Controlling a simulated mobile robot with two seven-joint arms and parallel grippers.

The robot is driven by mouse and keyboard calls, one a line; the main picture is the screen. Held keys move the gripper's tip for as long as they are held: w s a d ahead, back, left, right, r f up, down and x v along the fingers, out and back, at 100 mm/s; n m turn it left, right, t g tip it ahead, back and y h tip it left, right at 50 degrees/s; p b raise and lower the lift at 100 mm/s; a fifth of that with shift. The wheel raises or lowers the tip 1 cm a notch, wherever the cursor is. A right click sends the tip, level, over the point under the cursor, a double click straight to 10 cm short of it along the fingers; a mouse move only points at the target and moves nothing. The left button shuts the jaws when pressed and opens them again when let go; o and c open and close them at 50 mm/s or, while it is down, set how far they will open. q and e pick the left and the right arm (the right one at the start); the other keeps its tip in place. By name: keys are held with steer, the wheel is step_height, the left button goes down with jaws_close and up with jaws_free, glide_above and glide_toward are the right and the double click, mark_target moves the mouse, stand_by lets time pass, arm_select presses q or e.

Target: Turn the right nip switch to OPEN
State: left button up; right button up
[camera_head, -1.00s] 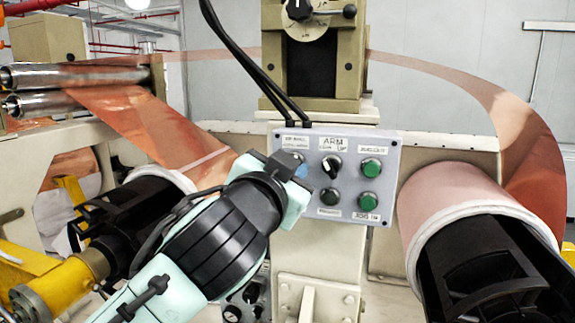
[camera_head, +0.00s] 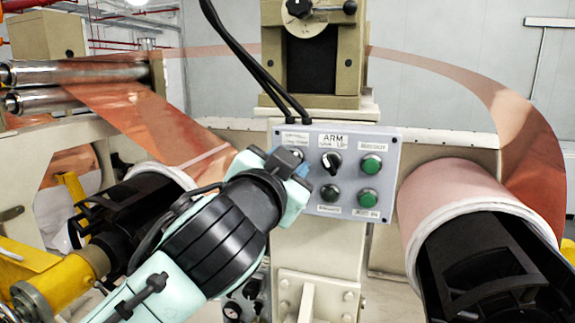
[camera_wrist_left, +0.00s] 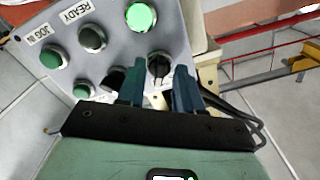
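A grey control panel (camera_head: 344,181) stands in the middle of the head view. At its top left corner, a black-handled switch knob (camera_wrist_left: 158,68) shows clearly in the left wrist view; the label above it is too small to read. My left gripper (camera_head: 296,169) is at the panel's left side. In the wrist view its two blue fingers (camera_wrist_left: 159,88) are apart, one on each side of this knob, with gaps visible. Whether they touch it I cannot tell. The ARM selector (camera_head: 331,162) is to its right. My right gripper is not in view.
Green buttons (camera_head: 371,165) fill the panel's right side. A lit green button (camera_wrist_left: 140,17) shows in the wrist view, hidden behind my gripper in the head view. Black cables (camera_head: 250,65) hang to the panel's top. A copper foil roll (camera_head: 455,205) stands at the right.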

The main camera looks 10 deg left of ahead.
arm_select(q)
steer(key=s+b, duration=0.2)
steer(key=s, duration=1.1)
steer(key=shift+s+a+b, duration=0.15)
steer(key=shift+a+b, duration=0.1)
steer(key=shift+b, duration=0.05)
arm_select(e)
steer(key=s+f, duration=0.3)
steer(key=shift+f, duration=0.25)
